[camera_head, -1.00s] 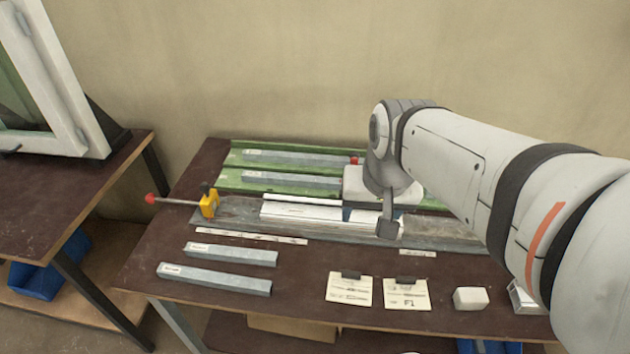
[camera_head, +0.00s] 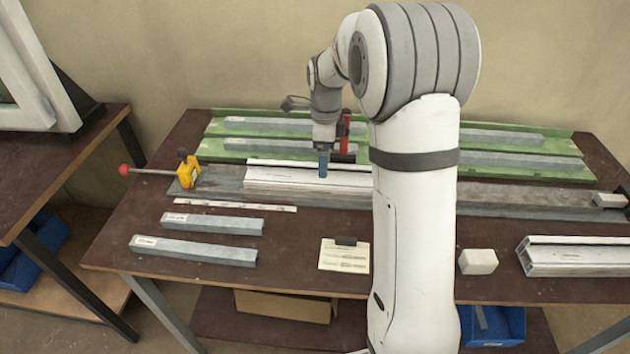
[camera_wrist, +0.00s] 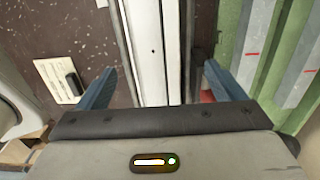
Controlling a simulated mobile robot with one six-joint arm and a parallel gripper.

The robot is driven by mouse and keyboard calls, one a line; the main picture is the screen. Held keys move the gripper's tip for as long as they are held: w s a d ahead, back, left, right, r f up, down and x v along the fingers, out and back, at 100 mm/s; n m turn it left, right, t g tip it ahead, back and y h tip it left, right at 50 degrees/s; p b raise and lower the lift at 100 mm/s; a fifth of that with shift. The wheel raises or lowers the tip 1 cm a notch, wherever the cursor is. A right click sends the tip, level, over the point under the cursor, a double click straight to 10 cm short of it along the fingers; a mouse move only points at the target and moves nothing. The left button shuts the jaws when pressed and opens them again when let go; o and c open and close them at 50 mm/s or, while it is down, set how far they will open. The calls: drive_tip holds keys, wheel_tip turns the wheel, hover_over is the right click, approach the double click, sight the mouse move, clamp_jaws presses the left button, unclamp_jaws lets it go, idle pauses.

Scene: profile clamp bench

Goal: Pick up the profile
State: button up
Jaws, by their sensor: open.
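A long white profile (camera_head: 275,178) lies on the grey clamp bed, its right part hidden behind my arm in the head view. My gripper (camera_head: 323,168) is over this profile, pointing down, with one blue finger seen against it. In the wrist view the white profile (camera_wrist: 148,45) runs between the two open fingers of my gripper (camera_wrist: 158,85), with a gap on each side. How far the fingertips reach down beside it I cannot tell. A second white profile (camera_head: 575,258) lies at the table's right front.
A yellow clamp (camera_head: 187,172) with a red-knobbed rod stands at the bed's left end. A red clamp handle (camera_head: 345,130) is right behind my gripper. Grey bars lie on green racks (camera_head: 215,150) behind and on the table in front. A pale block (camera_head: 478,261) sits front right.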

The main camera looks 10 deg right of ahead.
sight(322, 180)
drive_tip(key=f, duration=0.6)
drive_tip(key=shift+a, duration=0.35)
drive_tip(key=shift+c, duration=0.3)
drive_tip(key=shift+r, duration=0.15)
drive_tip(key=c, duration=1.3)
